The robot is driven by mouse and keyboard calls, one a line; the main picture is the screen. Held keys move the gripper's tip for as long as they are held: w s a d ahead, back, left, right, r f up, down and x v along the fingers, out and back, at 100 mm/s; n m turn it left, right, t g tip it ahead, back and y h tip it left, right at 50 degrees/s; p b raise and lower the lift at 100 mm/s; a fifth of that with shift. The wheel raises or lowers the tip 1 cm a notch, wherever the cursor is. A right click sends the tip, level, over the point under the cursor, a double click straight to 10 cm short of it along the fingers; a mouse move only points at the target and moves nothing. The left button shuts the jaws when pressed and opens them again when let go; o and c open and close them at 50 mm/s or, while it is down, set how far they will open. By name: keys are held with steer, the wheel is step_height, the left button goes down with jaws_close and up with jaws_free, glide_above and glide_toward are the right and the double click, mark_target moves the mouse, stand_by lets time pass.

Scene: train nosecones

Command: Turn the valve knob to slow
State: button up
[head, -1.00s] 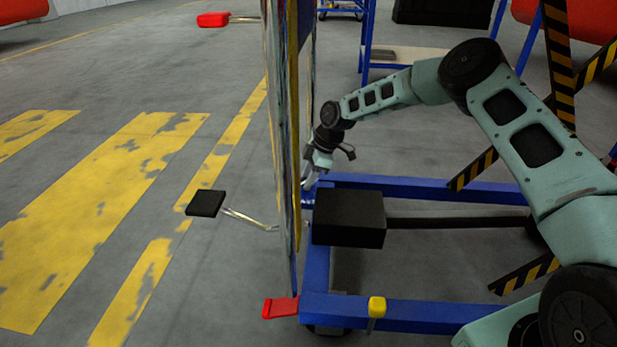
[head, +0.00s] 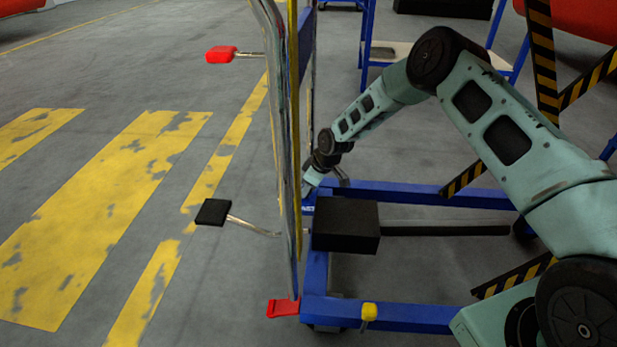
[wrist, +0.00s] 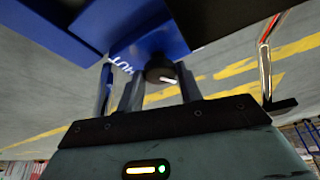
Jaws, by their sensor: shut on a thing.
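The valve knob (wrist: 160,68) is a small black round knob with a white pointer line, on a blue panel (wrist: 150,35) in the wrist view. White letters reading "HUT" show beside it, with the rest of the word cut off or hidden. The pointer line lies nearly level in the picture. My gripper (wrist: 158,76) has one finger on each side of the knob and is shut on it. No "slow" label can be read. In the head view my gripper (head: 309,188) is low by the blue frame, and the knob is hidden there.
A tall upright panel (head: 288,140), seen edge-on, stands just left of my gripper. A black box (head: 346,226) sits on the blue frame (head: 400,316) near it. A black pad on a rod (head: 213,212) and a red one (head: 221,54) stick out left. The floor at left is clear.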

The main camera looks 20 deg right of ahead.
steer(key=m+p, duration=0.1)
steer(key=m+h+p, duration=0.1)
steer(key=m, duration=0.1)
steer(key=shift+s+a+r+t, duration=0.1)
steer(key=shift+s+r+t, duration=0.1)
steer(key=shift+t, duration=0.2)
steer(key=shift+f+m+h+p, duration=0.15)
steer(key=shift+m+h+p, duration=0.15)
steer(key=shift+m+p, duration=0.6)
steer(key=shift+m, duration=0.3)
steer(key=o, duration=1)
